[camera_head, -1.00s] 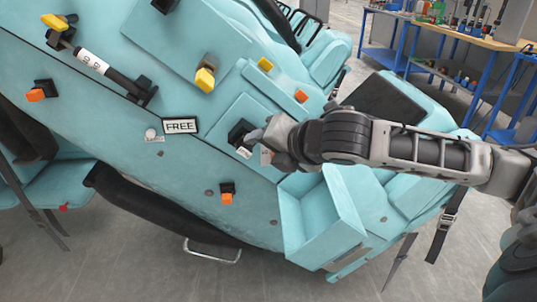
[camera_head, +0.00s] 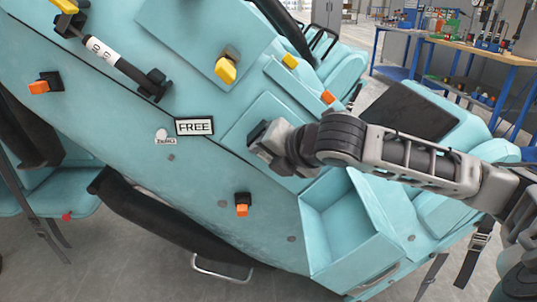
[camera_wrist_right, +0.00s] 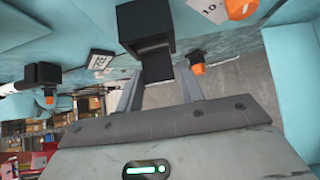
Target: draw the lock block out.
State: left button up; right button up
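My right gripper (camera_head: 262,142) is at the teal panel, right of the FREE sign (camera_head: 194,126). The right wrist view shows its two fingers (camera_wrist_right: 161,76) apart. Ahead of them is a black housing (camera_wrist_right: 146,28) with a dark block (camera_wrist_right: 157,66) at its lower end, which I take for the lock block. The block lies in line with the gap between the fingers; I cannot tell whether they touch it. In the head view the gripper hides the block. My left gripper is not in view.
An open teal bin (camera_head: 311,258) sits below my right arm. Yellow knobs (camera_head: 226,70) and orange knobs (camera_head: 242,210) stick out from the panel. A black-and-white lever (camera_head: 103,50) is at upper left. A workbench (camera_head: 490,48) stands behind at right.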

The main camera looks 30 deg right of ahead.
jog(key=c, duration=0.6)
jog(key=shift+s+a, duration=0.25)
jog(key=shift+s, duration=0.1)
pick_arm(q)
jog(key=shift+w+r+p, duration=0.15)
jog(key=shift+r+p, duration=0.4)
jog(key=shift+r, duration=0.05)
pick_arm(e)
jog(key=shift+s+a, duration=0.45)
jog(key=shift+s, duration=0.3)
jog(key=shift+s+a, duration=0.5)
jog(key=shift+s, duration=0.3)
jog(key=shift+s+a, duration=0.45)
jog(key=shift+s, duration=0.3)
